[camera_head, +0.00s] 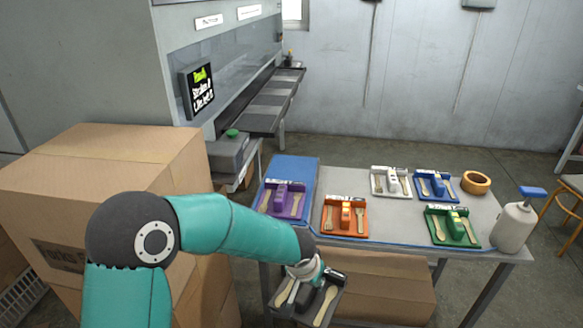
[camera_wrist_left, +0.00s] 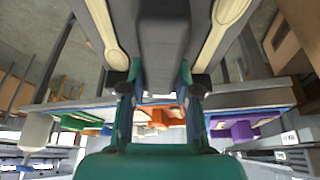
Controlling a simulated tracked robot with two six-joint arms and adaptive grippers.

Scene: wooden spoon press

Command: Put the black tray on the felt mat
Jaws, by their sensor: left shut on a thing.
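The black tray (camera_head: 331,301), carrying pale wooden spoons beside a dark raised middle block, hangs in front of the table's near edge, below tabletop height in the head view. My left gripper (camera_head: 306,276) is shut on it; in the wrist view the fingers (camera_wrist_left: 162,90) sit on either side of the dark middle block (camera_wrist_left: 164,38). The blue felt mat (camera_head: 291,167) lies at the left end of the table, with a purple tray (camera_head: 285,200) on its near part. Its far part is bare. My right gripper is not in view.
Large cardboard boxes (camera_head: 120,160) stand left.

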